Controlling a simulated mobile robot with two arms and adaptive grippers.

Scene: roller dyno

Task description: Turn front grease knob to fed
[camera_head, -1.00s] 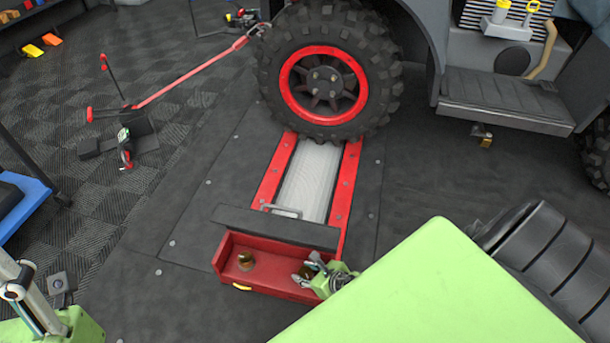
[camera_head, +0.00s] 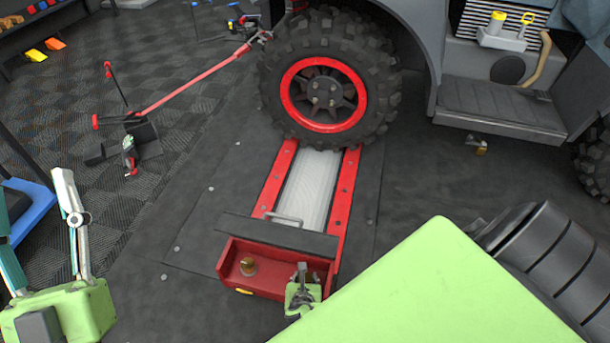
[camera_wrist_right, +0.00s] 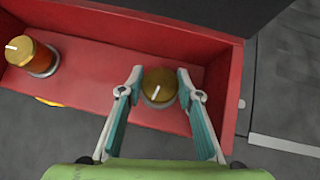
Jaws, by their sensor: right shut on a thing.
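A red box (camera_head: 270,285) at the end of the roller track holds two brass grease knobs; I cannot tell which is the front one. The left knob (camera_head: 248,266) stands free; in the right wrist view this knob (camera_wrist_right: 32,57) has its white mark pointing left. My right gripper (camera_head: 303,272) is shut on the right knob (camera_wrist_right: 159,86), with a finger on each side; its white mark runs nearly up and down. In the head view this knob is mostly hidden by the gripper. My left gripper (camera_head: 32,185) is empty, its fingers apart, at the left edge.
A black cover bar (camera_head: 275,233) with a metal handle (camera_head: 284,219) lies behind the box. A large tyre (camera_head: 325,85) with a red rim stands on the roller (camera_head: 309,190). A blue cart edge (camera_head: 30,210) is near my left gripper.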

